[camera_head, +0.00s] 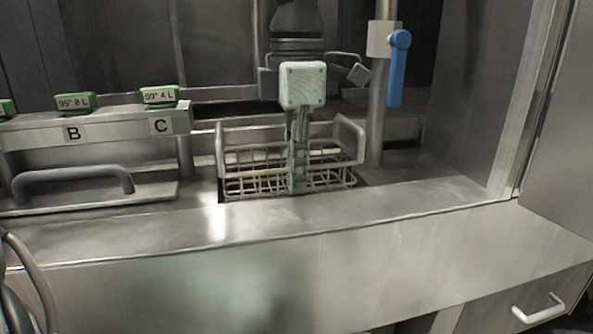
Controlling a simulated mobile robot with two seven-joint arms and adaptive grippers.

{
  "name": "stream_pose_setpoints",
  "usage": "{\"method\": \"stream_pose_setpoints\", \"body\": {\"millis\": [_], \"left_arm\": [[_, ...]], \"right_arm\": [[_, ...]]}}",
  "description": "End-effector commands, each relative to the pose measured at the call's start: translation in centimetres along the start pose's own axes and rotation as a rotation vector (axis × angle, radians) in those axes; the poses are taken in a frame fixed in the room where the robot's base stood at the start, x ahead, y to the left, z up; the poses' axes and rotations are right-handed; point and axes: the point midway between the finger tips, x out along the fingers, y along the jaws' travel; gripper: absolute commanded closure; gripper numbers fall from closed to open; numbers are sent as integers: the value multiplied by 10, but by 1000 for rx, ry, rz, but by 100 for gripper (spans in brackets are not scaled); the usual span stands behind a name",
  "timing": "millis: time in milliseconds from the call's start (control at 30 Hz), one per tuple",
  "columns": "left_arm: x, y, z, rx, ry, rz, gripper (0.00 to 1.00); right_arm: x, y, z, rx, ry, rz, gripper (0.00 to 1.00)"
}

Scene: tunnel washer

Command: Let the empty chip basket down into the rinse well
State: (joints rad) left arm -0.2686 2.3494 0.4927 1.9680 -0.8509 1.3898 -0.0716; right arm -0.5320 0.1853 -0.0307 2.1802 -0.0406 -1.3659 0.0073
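The chip basket (338,178) is an empty wire basket with a raised pale handle at its left and right ends. It sits level at the rinse well (364,183), a dark opening in the steel deck. Its rim and handles stand above the deck, and how deep its floor lies is hidden. My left gripper (297,184), with a pale green body, points straight down in front of the basket's middle. Its fingers show edge-on and overlap the near wires, so their gap and any contact are hidden. My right gripper is not in view.
A blue lever (397,68) hangs on an upright pipe behind and right of the well. At left are a steel rail with green labels (160,95) and a grey bar handle (72,176). The front ledge (400,212) is bare.

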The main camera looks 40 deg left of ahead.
Motion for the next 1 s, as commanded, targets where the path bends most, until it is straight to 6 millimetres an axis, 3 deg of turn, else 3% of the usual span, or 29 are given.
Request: {"method": "stream_pose_setpoints", "body": {"millis": [167, 200, 367, 733, 1000], "left_arm": [[-1, 0, 0, 0, -1, 2, 100], [-1, 0, 0, 0, -1, 2, 91], [-1, 0, 0, 0, -1, 1, 71], [-5, 0, 0, -1, 0, 1, 71], [-54, 0, 1, -2, -3, 5, 71]], "right_arm": [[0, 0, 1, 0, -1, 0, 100], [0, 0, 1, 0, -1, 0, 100], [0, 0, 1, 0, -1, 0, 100], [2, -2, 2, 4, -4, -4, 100], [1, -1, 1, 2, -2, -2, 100]]}}
